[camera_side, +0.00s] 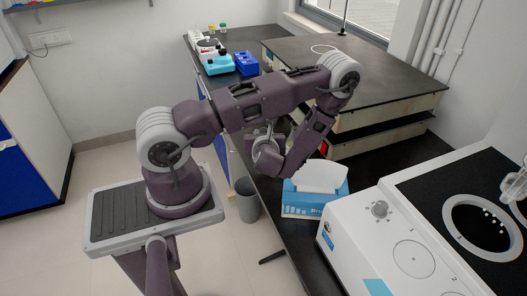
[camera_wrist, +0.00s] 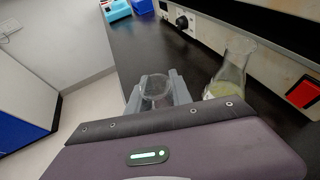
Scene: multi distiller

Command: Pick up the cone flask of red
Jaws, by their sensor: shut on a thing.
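My gripper (camera_wrist: 156,94) shows in the wrist view with its two grey fingers on either side of a clear glass vessel (camera_wrist: 156,83). It is shut on this glass. I see only the round rim and upper part; its lower part and any liquid are hidden behind my gripper housing, so I cannot tell its colour. To the right stands a conical flask (camera_wrist: 231,71) with pale yellow-green liquid, upright on the dark bench and apart from the fingers. No red liquid shows in either view.
A blue tissue box (camera_side: 316,203) stands near the bench edge, by a white machine (camera_side: 404,246). A large flat-topped apparatus (camera_side: 375,75) lies behind; its red switch (camera_wrist: 303,94) is right of the flask. Blue racks (camera_side: 247,64) stand farther back. Dark bench beyond my fingers is clear.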

